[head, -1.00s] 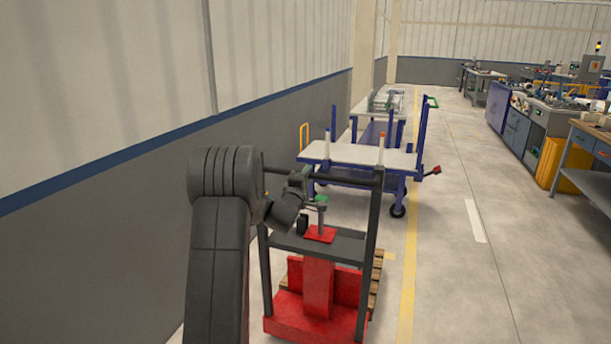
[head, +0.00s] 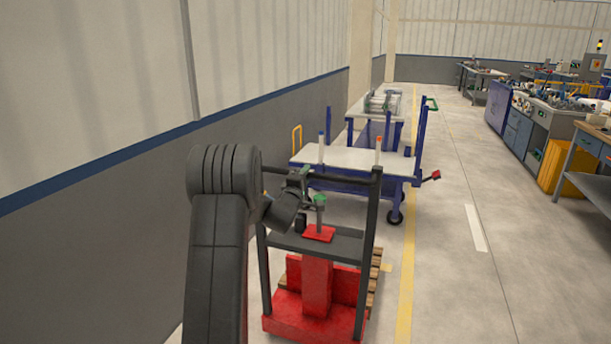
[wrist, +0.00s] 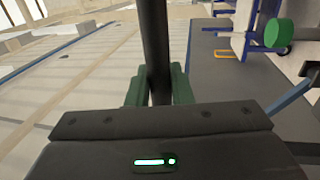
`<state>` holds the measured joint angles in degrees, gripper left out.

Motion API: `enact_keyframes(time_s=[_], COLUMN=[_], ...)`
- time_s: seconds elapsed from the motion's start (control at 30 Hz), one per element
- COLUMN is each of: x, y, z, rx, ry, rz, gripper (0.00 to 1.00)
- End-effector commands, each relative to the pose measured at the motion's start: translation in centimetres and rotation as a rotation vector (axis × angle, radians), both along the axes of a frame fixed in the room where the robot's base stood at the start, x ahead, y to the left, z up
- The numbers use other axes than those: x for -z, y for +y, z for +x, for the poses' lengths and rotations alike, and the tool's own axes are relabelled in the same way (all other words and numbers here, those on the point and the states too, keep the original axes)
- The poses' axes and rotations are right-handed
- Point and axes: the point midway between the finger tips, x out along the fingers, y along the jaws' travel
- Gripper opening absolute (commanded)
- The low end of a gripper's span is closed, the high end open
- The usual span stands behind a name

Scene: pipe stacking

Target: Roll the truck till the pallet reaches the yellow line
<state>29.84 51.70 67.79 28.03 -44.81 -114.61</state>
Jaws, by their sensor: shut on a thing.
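The red pallet truck (head: 316,285) stands ahead of me, with a black upright frame and a top handle bar. In the wrist view the green fingers of my gripper (wrist: 159,92) sit on both sides of the black bar (wrist: 154,40). The wooden pallet (head: 374,277) shows low behind the truck's right post, mostly hidden by the truck.
A blue cart (head: 365,160) with a white top and upright posts stands beyond the truck. A grey and white wall (head: 120,230) runs along the left. Workbenches (head: 580,145) and a yellow bin (head: 556,165) line the right. The aisle floor (head: 455,290) is clear.

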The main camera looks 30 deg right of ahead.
Motion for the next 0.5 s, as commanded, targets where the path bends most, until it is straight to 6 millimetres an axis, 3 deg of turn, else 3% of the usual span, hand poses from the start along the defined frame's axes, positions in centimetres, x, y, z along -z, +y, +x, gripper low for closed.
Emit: enact_keyframes(time_s=[0.2,0.23,0.3,0.33,0.5], x=[-0.27,-0.29,-0.32,-0.3,-0.26], y=[-0.06,-0.07,-0.08,-0.07,-0.06], z=[0.14,0.15,0.14,0.14,0.1], rx=[-0.002,-0.002,-0.002,-0.002,-0.001], ry=[-0.002,-0.003,-0.003,-0.003,-0.002], rz=[-0.003,-0.004,-0.004,-0.004,-0.003], gripper=[0.0,0.22,0.35,0.4,0.4])
